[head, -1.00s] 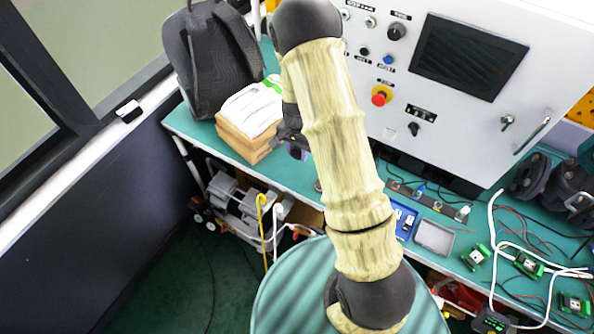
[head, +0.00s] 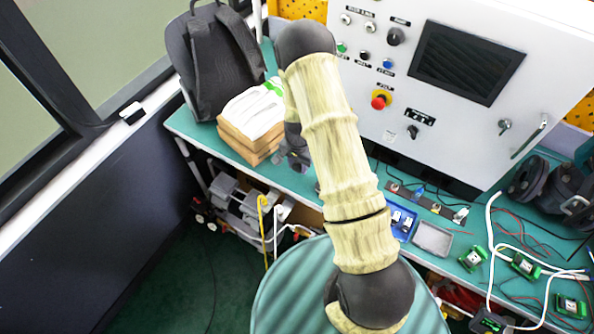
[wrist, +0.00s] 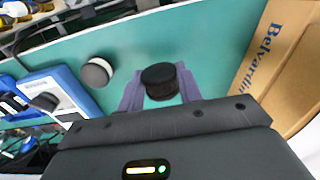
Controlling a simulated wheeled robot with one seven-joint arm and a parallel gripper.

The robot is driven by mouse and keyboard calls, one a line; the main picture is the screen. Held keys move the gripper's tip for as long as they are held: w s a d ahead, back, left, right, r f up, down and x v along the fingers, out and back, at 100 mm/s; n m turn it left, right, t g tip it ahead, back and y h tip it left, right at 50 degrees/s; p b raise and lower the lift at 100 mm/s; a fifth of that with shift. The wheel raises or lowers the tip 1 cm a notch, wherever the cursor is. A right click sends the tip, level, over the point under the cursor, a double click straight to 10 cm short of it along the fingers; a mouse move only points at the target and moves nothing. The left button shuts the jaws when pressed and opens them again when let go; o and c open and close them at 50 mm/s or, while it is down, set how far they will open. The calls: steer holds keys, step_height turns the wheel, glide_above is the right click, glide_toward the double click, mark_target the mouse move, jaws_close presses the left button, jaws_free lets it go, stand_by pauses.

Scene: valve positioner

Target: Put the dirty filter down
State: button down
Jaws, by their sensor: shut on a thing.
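My gripper (wrist: 161,92) is shut on a round black filter (wrist: 160,76), which shows between its purple-grey fingers in the wrist view. The teal bench top (wrist: 215,50) lies beneath it; I cannot tell whether the filter touches the bench. In the head view my gripper (head: 298,163) is small beside the cardboard boxes, and the filter cannot be made out there.
Cardboard boxes (head: 240,143) stand left of my gripper, with a backpack (head: 218,65) behind. A blue tray (head: 401,223) and a grey tray (head: 433,239) lie to the right. The white control cabinet (head: 350,100) rises behind. Bare bench shows around the held filter.

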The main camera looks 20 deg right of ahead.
mark_target(297, 172)
steer(key=shift+f+p, duration=0.45)
steer(key=shift+f, duration=1.4)
steer(key=shift+s, duration=0.1)
steer(key=shift+f, duration=0.1)
steer(key=c, duration=0.9)
jaws_free()
steer(key=shift+c, duration=0.2)
steer(key=shift+a, duration=0.1)
step_height(297, 172, up, 11)
steer(key=b, duration=0.3)
steer(key=shift+r, duration=0.65)
